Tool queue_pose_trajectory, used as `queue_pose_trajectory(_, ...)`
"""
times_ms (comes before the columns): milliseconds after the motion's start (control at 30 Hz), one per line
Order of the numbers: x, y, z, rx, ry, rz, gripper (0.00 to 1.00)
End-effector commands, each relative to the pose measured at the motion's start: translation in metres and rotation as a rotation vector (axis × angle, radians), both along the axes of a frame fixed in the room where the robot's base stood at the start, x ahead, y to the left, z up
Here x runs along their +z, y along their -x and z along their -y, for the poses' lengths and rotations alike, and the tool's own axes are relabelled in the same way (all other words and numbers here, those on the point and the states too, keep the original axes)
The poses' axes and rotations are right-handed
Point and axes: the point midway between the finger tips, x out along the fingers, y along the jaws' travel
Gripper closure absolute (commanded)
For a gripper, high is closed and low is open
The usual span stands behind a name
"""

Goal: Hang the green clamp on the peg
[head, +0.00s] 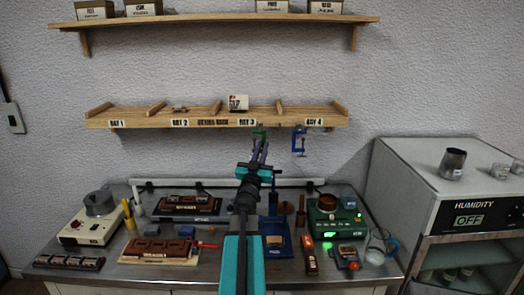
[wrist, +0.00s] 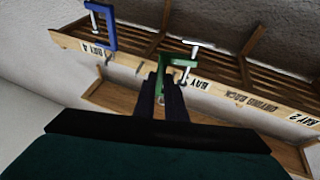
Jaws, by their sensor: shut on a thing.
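The green clamp (head: 259,134) is held at the tips of my gripper (head: 261,148), just below the front rail of the drying rack (head: 218,121), near the BAY 3 label. In the wrist view the green clamp (wrist: 166,76) stands up from between the fingers of my gripper (wrist: 163,92), in front of the rail; its metal screw bar points up. Small pegs show along the rail's edge, one (wrist: 138,69) just left of the clamp. I cannot tell whether the clamp touches a peg. A blue clamp (head: 299,140) hangs under the rail near BAY 4.
A small white box (head: 238,103) stands on the rack. An upper shelf (head: 215,19) carries several boxes. The workbench (head: 220,277) below is crowded with tools, trays and a green scale (head: 335,222). A humidity cabinet (head: 428,190) stands at right.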

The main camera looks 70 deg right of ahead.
Motion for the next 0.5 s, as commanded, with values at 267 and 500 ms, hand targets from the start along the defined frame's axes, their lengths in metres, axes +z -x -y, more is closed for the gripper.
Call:
queue_pose_trajectory(267, -0.001, -0.004, 0.011, 0.0, 0.001, 0.0, 1.0)
queue_pose_trajectory(500, -0.002, -0.008, 0.02, 0.0, 0.001, 0.0, 1.0)
